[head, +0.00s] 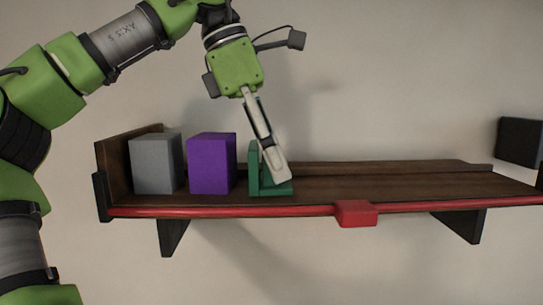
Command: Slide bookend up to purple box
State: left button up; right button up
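The green bookend (254,167) stands on the shelf, its upright plate on the left and its flat foot reaching right. The purple box (212,163) stands to its left, with a narrow gap between them. My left gripper (277,168) reaches down from above, its fingers just right of the upright plate and over the foot. The fingers overlap in this view, so I cannot tell whether they are open or shut, or whether they touch the bookend. My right gripper is not in view.
A grey box (156,164) stands left of the purple box, near the wooden shelf's (400,184) left end wall. A red rail (270,211) with a red block (356,214) runs along the front edge. The shelf right of the bookend is clear. A dark block (519,140) shows at the right edge.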

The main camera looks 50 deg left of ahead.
pick_arm(q)
jog(key=shift+s+a, duration=0.25)
jog(key=shift+s+r, duration=0.1)
jog(key=shift+a+r, duration=0.15)
jog(key=shift+r, duration=0.1)
jog(key=shift+v, duration=3.45)
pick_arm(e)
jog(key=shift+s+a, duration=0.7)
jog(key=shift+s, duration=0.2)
pick_arm(q)
jog(key=shift+s+f, duration=0.1)
